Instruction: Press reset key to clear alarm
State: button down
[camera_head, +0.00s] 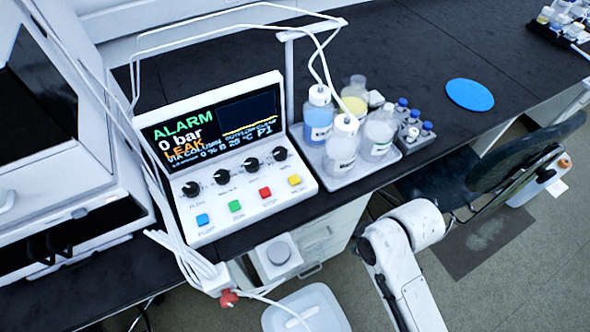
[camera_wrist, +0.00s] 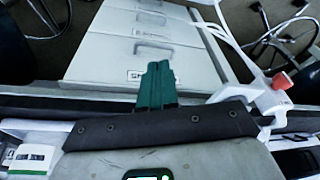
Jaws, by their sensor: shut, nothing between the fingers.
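The control box (camera_head: 265,200) stands on the black bench in the head view. Its screen (camera_head: 210,125) reads ALARM, 0 bar and LEAK. Below a row of dark knobs are a blue key (camera_head: 202,219), a green key (camera_head: 235,206), a red key (camera_head: 265,193) and a yellow key (camera_head: 294,180). Their labels are too small to read surely, so I cannot tell which is reset. My gripper (camera_wrist: 157,82) shows in the wrist view, its green fingers shut and empty over white drawer fronts. The keys do not show in the wrist view, and my fingers do not show in the head view.
A tray (camera_head: 345,178) of bottles stands right of the box, with tubing overhead. A blue disc (camera_head: 469,94) lies farther right. A white instrument (camera_head: 60,190) stands at left. A red knob (camera_head: 229,298) hangs at the bench edge, also in the wrist view (camera_wrist: 282,80). A chair (camera_head: 520,155) is at right.

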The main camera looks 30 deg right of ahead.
jog(key=w+a+r+n+t+y+p, duration=0.3)
jog(key=w+r+n+p, duration=0.35)
jog(key=w+r, duration=0.5)
notch_tip(320, 180, up, 5)
jog(key=n+t+y+p, duration=0.1)
jog(key=n+y+p, duration=0.1)
jog(key=n, duration=0.4)
send_over(298, 181)
jog(key=shift+w, duration=0.1)
jog(key=shift+f, duration=0.2)
notch_tip(298, 181, down, 9)
jog(key=b, duration=0.7)
jog(key=shift+r, duration=0.2)
jog(key=shift+f+b, duration=0.3)
jog(key=shift+f, duration=0.1)
